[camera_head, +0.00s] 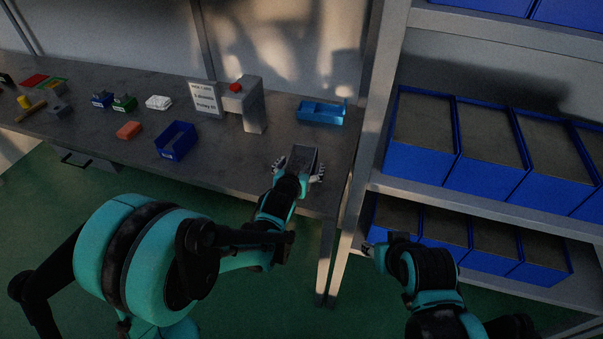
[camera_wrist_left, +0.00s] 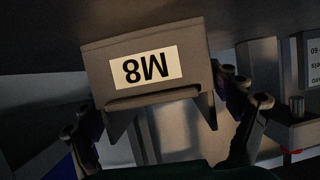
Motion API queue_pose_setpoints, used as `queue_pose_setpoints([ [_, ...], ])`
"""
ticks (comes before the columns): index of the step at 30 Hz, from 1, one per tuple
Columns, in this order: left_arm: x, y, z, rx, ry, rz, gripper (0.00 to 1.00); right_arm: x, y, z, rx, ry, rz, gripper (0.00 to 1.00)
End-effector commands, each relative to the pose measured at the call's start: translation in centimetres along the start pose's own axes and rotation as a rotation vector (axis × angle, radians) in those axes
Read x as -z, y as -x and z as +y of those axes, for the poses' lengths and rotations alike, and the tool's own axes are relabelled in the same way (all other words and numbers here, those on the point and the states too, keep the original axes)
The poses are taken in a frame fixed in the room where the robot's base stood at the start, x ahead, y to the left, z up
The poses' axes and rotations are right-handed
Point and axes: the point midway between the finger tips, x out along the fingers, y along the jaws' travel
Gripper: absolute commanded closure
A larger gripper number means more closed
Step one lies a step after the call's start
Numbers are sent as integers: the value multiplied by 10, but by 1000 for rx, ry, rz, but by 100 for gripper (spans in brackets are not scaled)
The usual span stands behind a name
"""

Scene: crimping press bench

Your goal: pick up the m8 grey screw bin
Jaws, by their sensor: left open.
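The grey M8 screw bin (camera_head: 303,155) stands on the bench near its right front part. In the left wrist view the bin (camera_wrist_left: 102,66) shows its white label, M8, upside down. My left gripper (camera_head: 298,172) is open at the bin, with a finger on either side of it. In the left wrist view its fingers (camera_wrist_left: 165,122) flank the bin's lower part. I cannot tell whether they touch it. My right gripper (camera_head: 374,250) is low in front of the shelf, away from the bin; its jaws are too small and dark to read.
A press with a red button (camera_head: 250,106) and a sign (camera_head: 207,99) stand behind the bin. A light blue tray (camera_head: 322,113) lies to the right. A blue bin (camera_head: 177,141) and an orange block (camera_head: 129,130) lie left. A shelf of blue crates (camera_head: 420,166) borders the right.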

Motion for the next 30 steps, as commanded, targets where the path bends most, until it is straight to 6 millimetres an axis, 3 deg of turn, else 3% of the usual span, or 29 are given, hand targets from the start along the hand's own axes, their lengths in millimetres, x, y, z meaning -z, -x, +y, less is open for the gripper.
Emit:
queue_pose_setpoints([
  [6,1,-1,0,0,0,0,14,0,0,0,0,0,0,60],
  [14,1,-1,0,0,0,0,82,0,0,0,0,0,0,60],
  [23,5,1,0,0,0,1,83,2,2,0,0,0,0,60],
  [30,46,18,0,0,0,1,83,15,21,0,0,0,0,60],
])
